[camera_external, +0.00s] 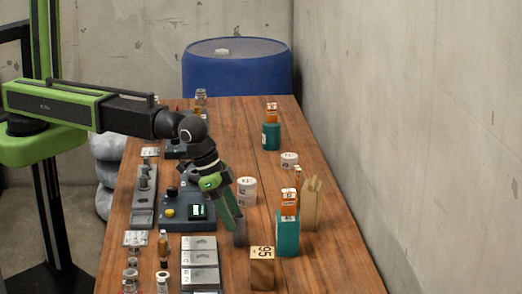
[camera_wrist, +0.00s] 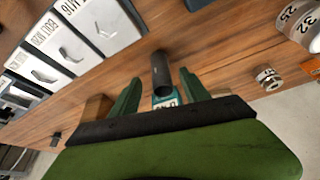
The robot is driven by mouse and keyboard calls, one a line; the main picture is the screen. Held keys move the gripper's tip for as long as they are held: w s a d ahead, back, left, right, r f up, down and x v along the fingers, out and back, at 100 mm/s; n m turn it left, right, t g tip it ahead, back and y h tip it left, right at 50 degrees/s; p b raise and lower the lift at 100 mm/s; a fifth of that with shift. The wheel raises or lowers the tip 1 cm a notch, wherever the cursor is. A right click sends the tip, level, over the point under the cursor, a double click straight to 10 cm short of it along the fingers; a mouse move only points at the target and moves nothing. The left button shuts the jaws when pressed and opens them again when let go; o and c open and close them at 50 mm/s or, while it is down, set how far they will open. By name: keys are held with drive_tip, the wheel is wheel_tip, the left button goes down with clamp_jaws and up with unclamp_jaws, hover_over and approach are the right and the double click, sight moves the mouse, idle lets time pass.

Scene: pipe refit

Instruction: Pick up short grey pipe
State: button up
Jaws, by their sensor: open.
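The short grey pipe (camera_wrist: 160,70) is a dark grey cylinder in the wrist view, between my two green fingers, with gaps on both sides. In the external view the pipe (camera_external: 240,238) is small and mostly hidden at the fingertips. My gripper (camera_wrist: 159,76) is open around the pipe and not closed on it. In the external view my gripper (camera_external: 235,225) reaches down low over the table's middle.
Grey drawer boxes (camera_external: 200,262) and a dark blue control box (camera_external: 185,212) lie left. A white roll (camera_external: 246,190) stands behind. The wooden table (camera_external: 330,262) is clear at right.

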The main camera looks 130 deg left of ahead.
sight(245, 240)
drive_tip(key=b+x, duration=0.3)
drive_tip(key=x, duration=0.1)
drive_tip(key=shift+w+a+f, duration=0.15)
drive_tip(key=shift+a+f, duration=0.05)
drive_tip(key=shift+f, duration=0.1)
drive_tip(key=shift+r, duration=0.2)
clamp_jaws()
